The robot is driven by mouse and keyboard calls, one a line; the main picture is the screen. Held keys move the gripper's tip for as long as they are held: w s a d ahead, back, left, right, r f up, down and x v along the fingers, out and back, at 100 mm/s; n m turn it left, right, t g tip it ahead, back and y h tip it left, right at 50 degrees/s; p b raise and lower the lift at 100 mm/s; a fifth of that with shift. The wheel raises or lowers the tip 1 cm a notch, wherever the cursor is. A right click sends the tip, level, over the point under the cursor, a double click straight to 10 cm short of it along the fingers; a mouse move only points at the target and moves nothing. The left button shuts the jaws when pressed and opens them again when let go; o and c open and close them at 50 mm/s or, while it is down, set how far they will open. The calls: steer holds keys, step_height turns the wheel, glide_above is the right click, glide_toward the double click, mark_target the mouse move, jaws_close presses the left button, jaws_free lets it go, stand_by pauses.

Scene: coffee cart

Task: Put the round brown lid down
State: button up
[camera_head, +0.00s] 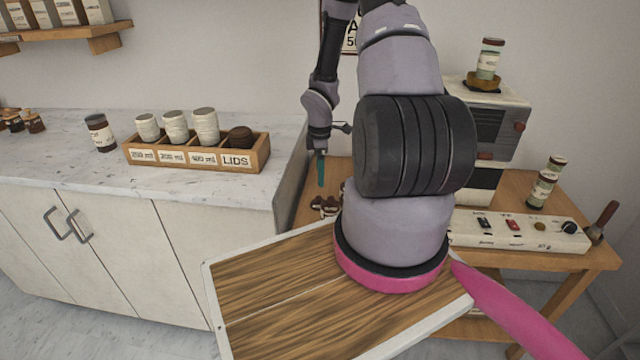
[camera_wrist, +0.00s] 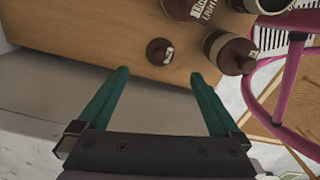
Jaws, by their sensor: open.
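A small round dark-brown piece with a pale mark, which looks like the round brown lid (camera_wrist: 159,51), lies on the wooden table top (camera_wrist: 95,48) in the wrist view. My gripper (camera_wrist: 160,75) is open, its two teal fingers spread. The lid shows just beyond the fingertips, between their lines and apart from both; the gap in depth is hard to judge. In the head view my gripper (camera_head: 320,170) points down over the left end of the wooden table (camera_head: 595,258), above small brown items (camera_head: 325,206) partly hidden by my arm.
In the head view, a wooden box (camera_head: 195,163) with cups and dark lids (camera_head: 240,137) stands on the marble counter (camera_head: 60,165). A coffee machine (camera_head: 500,120) stands at right.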

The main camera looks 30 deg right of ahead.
steer(key=s+a+r+m+t+h, duration=0.15)
steer(key=r+m, duration=0.25)
steer(key=r, duration=1)
steer(key=s+a+r+m+t, duration=0.15)
steer(key=r+m, duration=0.25)
steer(key=r, duration=1.1)
steer(key=s+a+r+m+t+y, duration=0.2)
steer(key=s+a+r+m, duration=0.2)
steer(key=s+r, duration=0.4)
steer(key=s+a+r+m+t+y, duration=0.1)
steer(key=s+a+r+m+t, duration=0.1)
steer(key=s+a+r+m, duration=0.3)
steer(key=s+a+r, duration=0.1)
steer(key=s+r, duration=0.2)
steer(key=r, duration=0.1)
steer(key=shift+s+a+r+m+y, duration=0.15)
steer(key=shift+s+a+m+y, duration=0.15)
steer(key=shift+a+y, duration=0.1)
